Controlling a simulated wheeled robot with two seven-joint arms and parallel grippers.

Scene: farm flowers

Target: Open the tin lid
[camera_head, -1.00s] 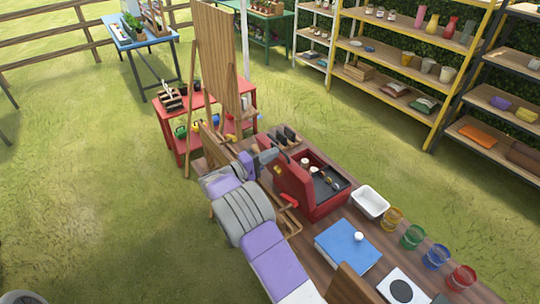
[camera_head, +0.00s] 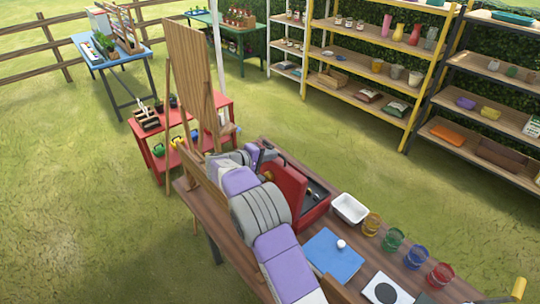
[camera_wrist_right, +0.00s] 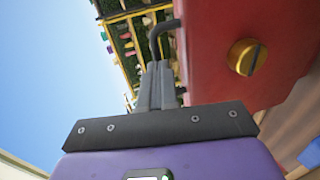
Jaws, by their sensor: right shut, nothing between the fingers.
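The red tin (camera_head: 316,212) stands on the wooden table, its lid (camera_head: 285,187) raised upright on the left side, so part of the dark inside shows. My right gripper (camera_head: 262,156) is at the far left end of the lid, with its arm lying along the lid's left side. In the right wrist view the fingers (camera_wrist_right: 155,85) are shut together and empty, beside a large red panel (camera_wrist_right: 215,60) with a brass knob (camera_wrist_right: 247,57). A dark bent bar (camera_wrist_right: 160,35) shows just beyond the fingertips; whether they touch it I cannot tell. My left gripper is not in view.
The wooden table (camera_head: 225,225) also holds a white tray (camera_head: 349,208), a blue board (camera_head: 332,257) and several coloured glass pots (camera_head: 392,240) to the right. A wooden easel board (camera_head: 185,85) stands behind. A red shelf (camera_head: 215,115) is farther back.

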